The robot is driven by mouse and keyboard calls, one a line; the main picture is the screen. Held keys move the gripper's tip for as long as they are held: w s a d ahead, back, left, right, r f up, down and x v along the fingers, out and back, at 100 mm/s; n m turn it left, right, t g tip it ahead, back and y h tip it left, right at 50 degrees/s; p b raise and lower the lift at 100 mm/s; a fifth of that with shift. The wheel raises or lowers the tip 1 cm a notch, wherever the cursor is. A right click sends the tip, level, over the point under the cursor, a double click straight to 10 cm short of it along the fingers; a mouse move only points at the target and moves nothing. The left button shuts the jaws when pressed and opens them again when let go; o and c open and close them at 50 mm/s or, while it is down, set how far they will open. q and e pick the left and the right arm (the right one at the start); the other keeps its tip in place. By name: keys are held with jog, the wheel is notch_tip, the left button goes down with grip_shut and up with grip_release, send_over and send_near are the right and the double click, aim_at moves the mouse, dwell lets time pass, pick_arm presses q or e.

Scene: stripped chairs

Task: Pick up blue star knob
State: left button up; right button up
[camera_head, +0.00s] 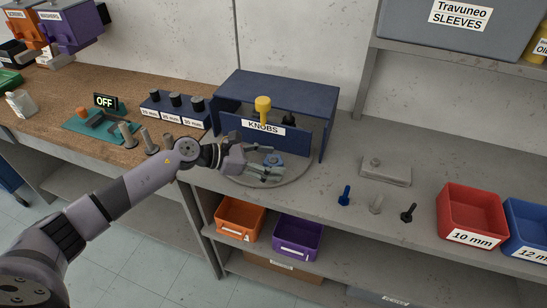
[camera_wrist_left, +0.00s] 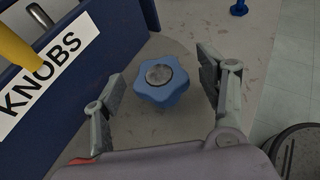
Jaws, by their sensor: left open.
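The blue star knob (camera_head: 272,160) rests on a grey round plate in front of the box labelled KNOBS. In the left wrist view the knob (camera_wrist_left: 161,81) is blue with a silver centre and lies between and slightly beyond the open fingers. My left gripper (camera_head: 266,171) reaches in from the left and is open at the knob, partly hiding it in the head view. In the left wrist view my left gripper (camera_wrist_left: 163,92) has one finger on each side of the knob, with gaps visible. My right gripper is not in view.
The dark blue KNOBS box (camera_head: 314,143) stands close behind, with a yellow knob (camera_head: 263,104) at its front. Several bolts, including a blue one (camera_head: 345,195), stand to the right, near a red bin (camera_head: 471,210). Orange (camera_head: 239,216) and purple (camera_head: 297,237) bins sit on the shelf below.

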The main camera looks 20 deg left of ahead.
pick_arm(q)
jog(key=shift+w+d+f, duration=0.15)
jog(key=shift+w+d, duration=0.05)
jog(key=shift+d, duration=0.05)
jog(key=shift+c, duration=0.2)
jog(key=c, duration=1.2)
